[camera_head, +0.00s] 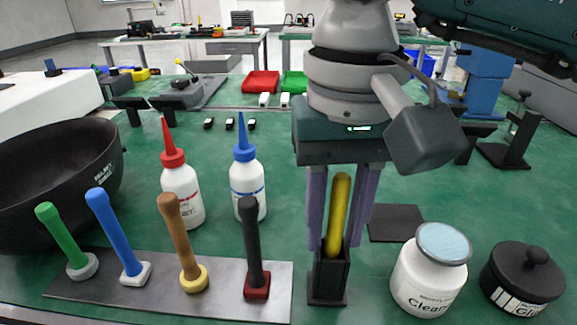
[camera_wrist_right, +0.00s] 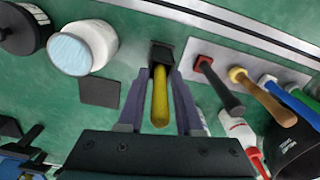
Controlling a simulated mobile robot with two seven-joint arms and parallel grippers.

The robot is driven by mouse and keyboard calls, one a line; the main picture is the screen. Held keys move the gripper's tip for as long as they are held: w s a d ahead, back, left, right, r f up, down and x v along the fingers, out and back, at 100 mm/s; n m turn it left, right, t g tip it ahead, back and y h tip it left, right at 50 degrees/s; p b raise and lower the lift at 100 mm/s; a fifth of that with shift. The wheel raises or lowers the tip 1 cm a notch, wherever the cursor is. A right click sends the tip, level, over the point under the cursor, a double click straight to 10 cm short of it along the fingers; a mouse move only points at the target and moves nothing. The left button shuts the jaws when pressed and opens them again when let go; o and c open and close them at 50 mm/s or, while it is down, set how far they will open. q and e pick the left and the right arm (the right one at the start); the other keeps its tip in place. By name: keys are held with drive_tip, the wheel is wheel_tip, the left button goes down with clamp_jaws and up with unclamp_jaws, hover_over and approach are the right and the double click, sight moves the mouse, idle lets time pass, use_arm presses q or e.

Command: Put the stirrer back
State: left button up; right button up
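The stirrer, with a yellow handle (camera_head: 340,205), stands slightly tilted with its lower end inside a narrow black holder (camera_head: 328,278). Its lower end is hidden by the holder. My right gripper (camera_head: 336,246) is above the holder, its two purple fingers on either side of the yellow handle with visible gaps. In the right wrist view the yellow handle (camera_wrist_right: 160,105) lies between the spread fingers of the right gripper (camera_wrist_right: 160,74), and the holder (camera_wrist_right: 161,52) is beyond it. My right gripper is open. My left gripper is not in view.
A grey plate (camera_head: 225,305) holds several upright tools with coloured handles, left of the holder. Behind them stand a red-tipped bottle (camera_head: 182,192) and a blue-tipped bottle (camera_head: 247,182). A large black bowl (camera_head: 55,190) is at left. A white jar (camera_head: 425,285) and black lidded pot (camera_head: 522,285) stand at right.

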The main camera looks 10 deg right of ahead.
drive_tip(key=shift+o, duration=0.9)
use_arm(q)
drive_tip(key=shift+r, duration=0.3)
use_arm(e)
drive_tip(key=shift+r, duration=0.2)
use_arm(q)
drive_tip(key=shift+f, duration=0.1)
use_arm(e)
wheel_tip(320, 180, up, 12)
